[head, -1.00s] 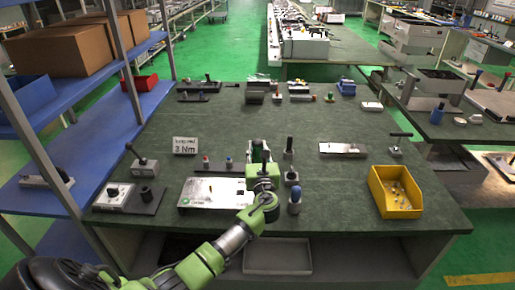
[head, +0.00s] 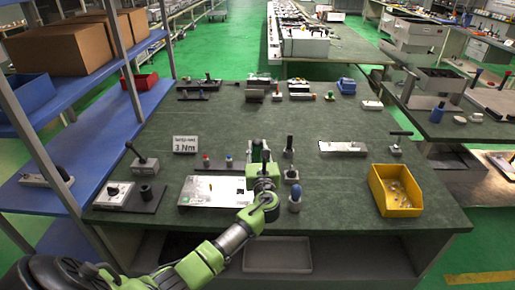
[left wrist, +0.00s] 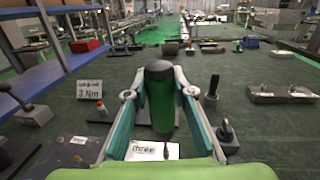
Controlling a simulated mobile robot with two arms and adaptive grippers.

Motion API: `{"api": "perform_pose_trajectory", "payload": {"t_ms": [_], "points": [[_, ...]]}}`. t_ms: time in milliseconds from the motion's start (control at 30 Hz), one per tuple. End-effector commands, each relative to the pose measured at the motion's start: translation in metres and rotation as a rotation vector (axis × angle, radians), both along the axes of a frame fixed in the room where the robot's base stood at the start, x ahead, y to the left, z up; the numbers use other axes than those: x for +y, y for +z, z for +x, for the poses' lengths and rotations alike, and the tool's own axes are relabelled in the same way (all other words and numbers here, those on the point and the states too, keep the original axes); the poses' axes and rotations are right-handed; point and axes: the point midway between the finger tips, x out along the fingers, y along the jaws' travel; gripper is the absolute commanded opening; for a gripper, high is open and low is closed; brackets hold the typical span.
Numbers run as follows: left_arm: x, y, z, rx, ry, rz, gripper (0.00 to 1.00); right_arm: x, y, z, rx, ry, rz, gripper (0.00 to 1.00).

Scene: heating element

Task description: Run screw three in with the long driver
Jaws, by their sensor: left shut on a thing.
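My left gripper (head: 260,150) is over the right part of the white plate (head: 222,198) on the green bench. In the left wrist view my gripper (left wrist: 160,95) is shut on the driver, whose green handle with a black top (left wrist: 160,85) stands upright between the fingers. Below it the white plate shows a printed word "three" (left wrist: 143,149). A small dark screw-like part (head: 210,187) stands on the plate to the left. My right gripper is not in view.
A yellow bin (head: 396,205) with small parts stands at the right. A "3 Nm" sign (head: 185,145) stands behind the plate at left. Small holders with tools (head: 294,200) stand close right of my gripper. The bench between them and the bin is clear.

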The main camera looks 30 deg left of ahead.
Motion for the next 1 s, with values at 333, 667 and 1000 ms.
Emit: {"api": "perform_pose_trajectory", "payload": {"t_ms": [333, 667, 1000], "points": [[0.0003, -0.0052, 0.0004, -0.003, 0.000, 0.001, 0.00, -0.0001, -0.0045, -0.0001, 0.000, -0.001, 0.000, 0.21], [-0.0001, -0.0067, 0.0001, 0.000, 0.000, 0.000, 0.00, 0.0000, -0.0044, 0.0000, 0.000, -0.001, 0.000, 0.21], [-0.0002, -0.0090, -0.0001, 0.001, 0.000, -0.001, 0.00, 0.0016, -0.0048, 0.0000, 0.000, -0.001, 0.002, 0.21]]}}
